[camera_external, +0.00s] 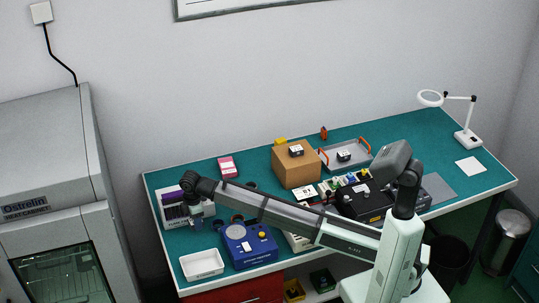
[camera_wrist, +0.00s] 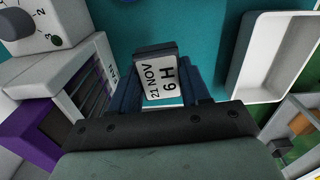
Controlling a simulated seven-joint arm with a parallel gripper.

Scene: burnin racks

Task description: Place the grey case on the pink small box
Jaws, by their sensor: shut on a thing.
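My gripper (camera_wrist: 165,88) is shut on a small dark grey case (camera_wrist: 153,49) with a white label reading "21 NOV 6 H" in the wrist view. In the external view my gripper (camera_external: 195,218) is at the left part of the bench, in front of the white rack. The held case is too small to make out there. The pink box is not in the wrist view.
A white rack with purple parts (camera_external: 170,196) stands close beside my gripper. A white tray (camera_external: 202,275) and a blue device (camera_external: 250,256) stand in front. A cardboard box (camera_external: 290,172) and a grey tray with orange handles (camera_external: 360,145) each bear a small dark labelled item.

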